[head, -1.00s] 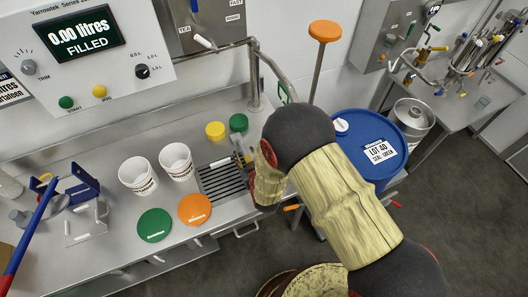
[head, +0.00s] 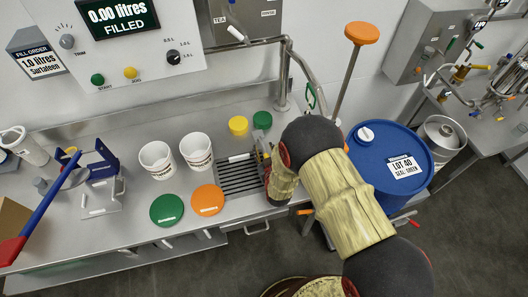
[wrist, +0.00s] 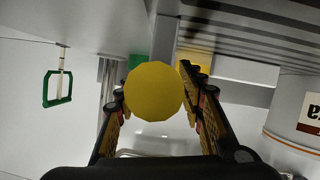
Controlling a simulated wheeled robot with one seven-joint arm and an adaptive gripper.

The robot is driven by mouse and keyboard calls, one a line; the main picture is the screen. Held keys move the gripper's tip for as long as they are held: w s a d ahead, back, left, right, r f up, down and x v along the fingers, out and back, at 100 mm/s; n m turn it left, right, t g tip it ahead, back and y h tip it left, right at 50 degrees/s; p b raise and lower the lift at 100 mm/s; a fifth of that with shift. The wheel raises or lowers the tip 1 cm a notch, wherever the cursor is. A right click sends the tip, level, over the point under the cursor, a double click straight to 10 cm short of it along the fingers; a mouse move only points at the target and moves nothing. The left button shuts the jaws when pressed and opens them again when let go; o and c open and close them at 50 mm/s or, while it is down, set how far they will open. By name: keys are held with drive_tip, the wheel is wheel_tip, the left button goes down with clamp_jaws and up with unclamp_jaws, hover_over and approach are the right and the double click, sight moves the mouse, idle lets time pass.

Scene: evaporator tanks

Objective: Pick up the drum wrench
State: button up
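I cannot pick out the drum wrench for certain in either view. My gripper (head: 264,152) is mostly hidden behind my forearm in the head view, over the right end of the slotted drain grate (head: 238,178). In the wrist view, a round yellow ball-like thing (wrist: 155,91) fills the space between the two fingers of my gripper (wrist: 153,90). I cannot tell whether the fingers touch it or what it belongs to. The blue drum (head: 372,178), labelled LOT 40 SEAL GREEN, stands right of the bench with a white cap on top.
Two white tubs (head: 157,160), a green lid (head: 167,210) and an orange lid (head: 207,199) stand left of the grate. Yellow (head: 238,125) and green (head: 262,120) caps sit behind it. An orange-topped post (head: 351,75) rises behind the drum.

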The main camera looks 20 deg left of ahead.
clamp_jaws()
idle(0.5)
drive_tip(key=shift+r, duration=0.1)
